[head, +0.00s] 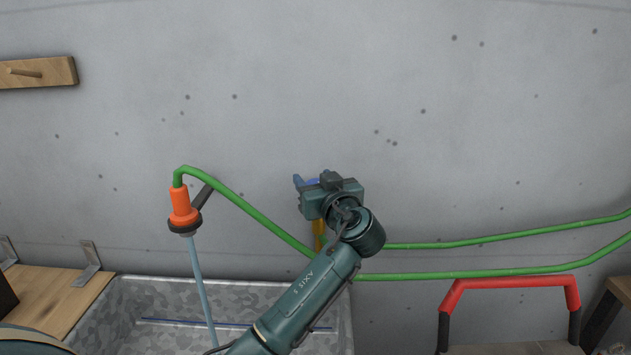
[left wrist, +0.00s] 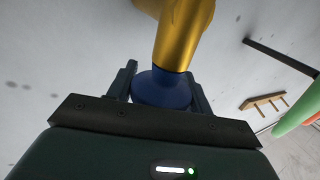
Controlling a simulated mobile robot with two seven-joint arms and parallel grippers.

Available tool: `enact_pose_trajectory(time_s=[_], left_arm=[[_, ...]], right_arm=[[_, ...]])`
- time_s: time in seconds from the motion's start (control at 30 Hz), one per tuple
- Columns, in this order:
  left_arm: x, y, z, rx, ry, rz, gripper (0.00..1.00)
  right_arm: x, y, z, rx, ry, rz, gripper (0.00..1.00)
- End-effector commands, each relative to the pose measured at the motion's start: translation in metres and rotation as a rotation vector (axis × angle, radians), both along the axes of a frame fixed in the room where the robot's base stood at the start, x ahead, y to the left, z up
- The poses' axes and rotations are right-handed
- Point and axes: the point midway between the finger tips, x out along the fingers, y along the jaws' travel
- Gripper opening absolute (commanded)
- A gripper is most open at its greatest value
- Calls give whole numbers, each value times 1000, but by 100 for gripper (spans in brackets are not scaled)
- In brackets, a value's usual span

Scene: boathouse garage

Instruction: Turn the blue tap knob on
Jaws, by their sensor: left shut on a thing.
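The blue tap knob (left wrist: 160,88) sits on the end of a brass tap body (left wrist: 183,35) in the left wrist view. My left gripper (left wrist: 163,90) has one finger on each side of the knob and is shut on it. In the head view the gripper (head: 312,183) is up against the wall and covers most of the tap. Only a bit of blue and a strip of brass (head: 319,232) show there. A pale blue stream (head: 203,285) runs down from the orange hose nozzle (head: 181,207). My right gripper is not in view.
A green hose (head: 250,207) runs from the nozzle across the wall to the right. A grey metal basin (head: 140,300) lies below. A red handle (head: 515,283) stands at the lower right. A wooden peg rail (head: 45,73) hangs upper left.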

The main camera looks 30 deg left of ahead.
Motion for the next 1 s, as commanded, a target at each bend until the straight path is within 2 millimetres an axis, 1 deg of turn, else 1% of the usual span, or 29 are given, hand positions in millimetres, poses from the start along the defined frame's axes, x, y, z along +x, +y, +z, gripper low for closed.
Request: enact_pose_trajectory(time_s=[0.13, 0.23, 0.47, 0.6, 0.8, 0.83, 1.0], left_arm=[[0, 0, -6, -3, -4, 69, 28], [-1, 1, -7, -3, -4, 143, 28], [-3, 2, -2, -2, -2, 263, 28], [-4, 3, 0, 0, -1, 276, 28], [-4, 3, 1, 0, -1, 275, 28], [-4, 3, 1, 0, -1, 275, 53], [-4, 3, 0, 0, -1, 274, 67]], right_arm=[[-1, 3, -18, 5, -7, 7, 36], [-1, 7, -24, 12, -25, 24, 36], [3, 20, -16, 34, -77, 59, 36], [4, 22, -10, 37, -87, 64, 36], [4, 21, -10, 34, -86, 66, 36], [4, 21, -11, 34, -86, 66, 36], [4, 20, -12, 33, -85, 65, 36]])
